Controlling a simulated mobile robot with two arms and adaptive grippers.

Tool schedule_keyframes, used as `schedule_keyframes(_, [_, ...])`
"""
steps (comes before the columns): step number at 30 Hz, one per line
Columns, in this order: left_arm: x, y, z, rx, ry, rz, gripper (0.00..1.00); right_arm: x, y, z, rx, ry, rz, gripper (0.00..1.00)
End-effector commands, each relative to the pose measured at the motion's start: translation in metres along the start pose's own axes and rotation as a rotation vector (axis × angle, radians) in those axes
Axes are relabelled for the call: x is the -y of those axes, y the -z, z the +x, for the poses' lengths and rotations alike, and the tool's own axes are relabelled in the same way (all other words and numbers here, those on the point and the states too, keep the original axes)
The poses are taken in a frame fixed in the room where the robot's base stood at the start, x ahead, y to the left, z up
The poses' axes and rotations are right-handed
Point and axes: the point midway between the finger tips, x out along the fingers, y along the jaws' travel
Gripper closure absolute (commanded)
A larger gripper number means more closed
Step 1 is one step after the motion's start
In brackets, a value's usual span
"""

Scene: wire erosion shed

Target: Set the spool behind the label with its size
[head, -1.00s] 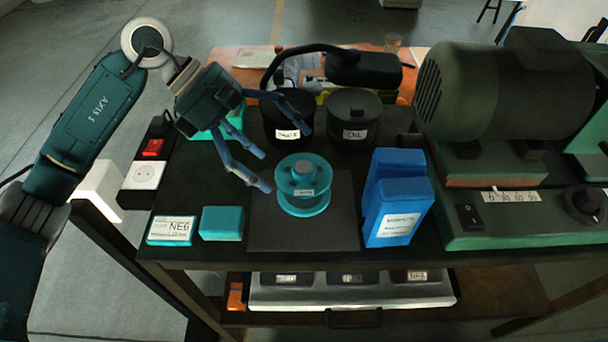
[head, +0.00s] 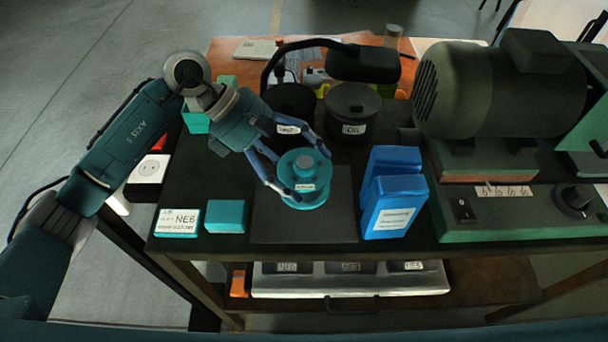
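The teal spool (head: 303,190) stands upright on a dark mat (head: 262,228); a small label on it is too small to read. My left gripper (head: 308,174) is down at the spool, one finger along its left front side and the other behind it to the right. Whether the fingers press on it I cannot tell. A pale tray (head: 300,285) below the tabletop front holds dark compartments with white labels: left (head: 287,267), middle (head: 350,267), right (head: 413,266). Their small print is hard to read. My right gripper is not in view.
A card marked NE6 (head: 178,222) and a teal block (head: 226,216) sit left of the mat. Blue boxes (head: 395,212) stand to its right. Behind are a black pot marked OIL (head: 352,108) and another dark pot (head: 290,100). A green motor machine (head: 500,95) fills the right.

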Motion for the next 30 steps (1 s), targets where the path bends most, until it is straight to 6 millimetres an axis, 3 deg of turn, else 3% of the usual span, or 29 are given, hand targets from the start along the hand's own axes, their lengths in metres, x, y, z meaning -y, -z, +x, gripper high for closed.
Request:
schedule_keyframes(1, [0.0, -0.001, 0.001, 0.002, 0.0, 0.0, 0.5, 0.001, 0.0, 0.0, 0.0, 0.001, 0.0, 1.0])
schedule_keyframes(5, [0.0, -0.001, 0.001, 0.003, 0.001, 0.0, 0.76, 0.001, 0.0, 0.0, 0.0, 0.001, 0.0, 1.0])
schedule_keyframes(7, [0.0, -0.001, 0.001, 0.003, 0.001, 0.0, 0.79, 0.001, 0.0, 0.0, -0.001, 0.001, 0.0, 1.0])
schedule_keyframes(8, [0.0, -0.001, 0.001, 0.004, 0.001, 0.0, 0.85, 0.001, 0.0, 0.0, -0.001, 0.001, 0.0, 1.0])
schedule_keyframes(23, [0.0, -0.005, -0.002, 0.007, 0.002, 0.003, 0.85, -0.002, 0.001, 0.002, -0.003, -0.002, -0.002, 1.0])
schedule_keyframes(30, [-0.001, -0.022, -0.023, 0.006, -0.004, 0.007, 0.85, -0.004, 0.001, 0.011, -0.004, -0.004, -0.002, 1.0])
